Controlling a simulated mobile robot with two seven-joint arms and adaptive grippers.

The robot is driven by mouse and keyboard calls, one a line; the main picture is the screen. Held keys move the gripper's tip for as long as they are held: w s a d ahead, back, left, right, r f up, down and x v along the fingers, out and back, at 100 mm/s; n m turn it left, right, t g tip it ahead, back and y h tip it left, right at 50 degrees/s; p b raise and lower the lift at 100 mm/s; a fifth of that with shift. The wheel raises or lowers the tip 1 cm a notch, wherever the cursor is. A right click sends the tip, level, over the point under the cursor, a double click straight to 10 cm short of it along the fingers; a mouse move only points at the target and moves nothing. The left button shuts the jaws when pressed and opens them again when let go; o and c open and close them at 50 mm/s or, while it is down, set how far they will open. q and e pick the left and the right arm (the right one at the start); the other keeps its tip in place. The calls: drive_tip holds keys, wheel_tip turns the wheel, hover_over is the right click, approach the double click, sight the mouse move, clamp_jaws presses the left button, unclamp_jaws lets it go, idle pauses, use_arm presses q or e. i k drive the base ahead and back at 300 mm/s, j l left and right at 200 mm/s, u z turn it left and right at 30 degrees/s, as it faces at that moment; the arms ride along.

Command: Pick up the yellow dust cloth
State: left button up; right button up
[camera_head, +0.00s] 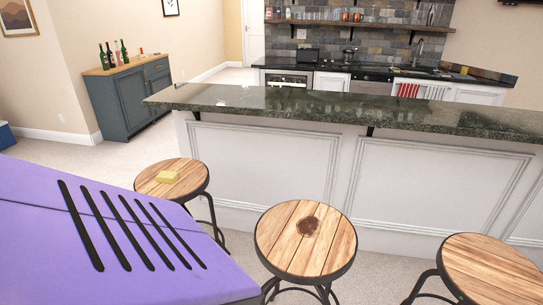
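Neither of my grippers is in view.
A middle stool (290,254) and a right stool (490,265) stand before the white-panelled bar with its dark stone counter (330,106). A grey-blue cabinet (122,100) with bottles stands at the back left. Carpet is clear between the cabinet and the left stool.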

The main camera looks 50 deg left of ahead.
sight(166, 178)
drive_tip(key=k+z, duration=0.2)
drive_tip(key=z, duration=0.85)
drive_tip(key=k+j, duration=0.15)
drive_tip(key=j, duration=0.3)
drive_tip(key=k+j, duration=0.2)
drive_tip(key=j, duration=0.25)
drive_tip(key=k+j, duration=0.15)
drive_tip(key=j, duration=0.3)
drive_tip(key=k+j, duration=0.15)
drive_tip(key=j, duration=0.3)
drive_tip(key=k+j, duration=0.2)
drive_tip(key=j, duration=0.25)
drive_tip(key=k+j+z, duration=0.1)
drive_tip(key=j, duration=0.35)
drive_tip(key=k+j, duration=0.25)
drive_tip(key=j, duration=0.15)
drive_tip(key=k+j, duration=0.15)
drive_tip(key=j, duration=0.3)
drive_tip(key=l+z, duration=0.15)
drive_tip(key=z, duration=0.75)
drive_tip(key=i+l, duration=0.1)
drive_tip(key=l, duration=0.25)
drive_tip(key=i+l, duration=0.1)
drive_tip(key=l, duration=0.2)
drive_tip(key=i+l+u, duration=0.1)
drive_tip(key=l, duration=0.25)
drive_tip(key=i+l, duration=0.4)
drive_tip(key=i+l+u, duration=0.1)
drive_tip(key=i+l, duration=0.25)
drive_tip(key=i, duration=0.25)
